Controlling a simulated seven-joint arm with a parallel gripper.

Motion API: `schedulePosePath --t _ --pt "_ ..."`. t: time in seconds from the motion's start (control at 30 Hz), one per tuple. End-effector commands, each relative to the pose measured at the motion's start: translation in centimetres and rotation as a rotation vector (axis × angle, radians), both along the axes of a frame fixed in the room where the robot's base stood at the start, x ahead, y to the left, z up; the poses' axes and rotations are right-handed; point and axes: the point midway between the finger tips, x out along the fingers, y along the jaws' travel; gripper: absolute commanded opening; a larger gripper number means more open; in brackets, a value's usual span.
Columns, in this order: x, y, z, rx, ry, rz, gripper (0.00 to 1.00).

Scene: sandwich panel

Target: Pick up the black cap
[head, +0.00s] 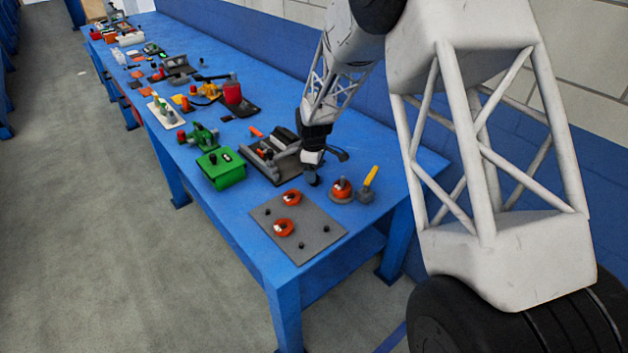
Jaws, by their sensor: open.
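A flat grey panel (325,240) lies at the near end of the blue table. Small black pieces stand on it, one near its front edge (302,245), one to the right (326,228) and one at the left (267,211). I cannot tell which of them is the black cap. Two orange-red round parts also sit on the panel, one farther back (291,198) and one nearer the front (284,228). My gripper (312,181) points down just beyond the panel's back edge, apart from the black pieces. It is open; its fingers are small and partly unclear.
A red-topped round part (341,188) and a grey part with a yellow handle (368,183) stand right of my gripper. A dark tray with grey parts (270,160) and a green box (221,168) stand left. The far table is crowded; a wall runs behind.

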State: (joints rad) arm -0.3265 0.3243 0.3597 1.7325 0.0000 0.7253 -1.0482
Motion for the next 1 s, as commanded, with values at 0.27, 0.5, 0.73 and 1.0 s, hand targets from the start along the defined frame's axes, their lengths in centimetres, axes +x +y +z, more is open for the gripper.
schedulePosePath --t 0.27,0.5,0.73,1.0 --pt "0.1 -0.1 -3.0 0.000 0.000 0.000 0.67" --pt "0.1 -0.1 -3.6 0.000 0.000 0.000 0.67" --pt "0.1 -0.1 -3.6 0.000 0.000 0.000 0.67" --pt "0.1 -0.1 -3.6 0.000 0.000 0.000 0.58"
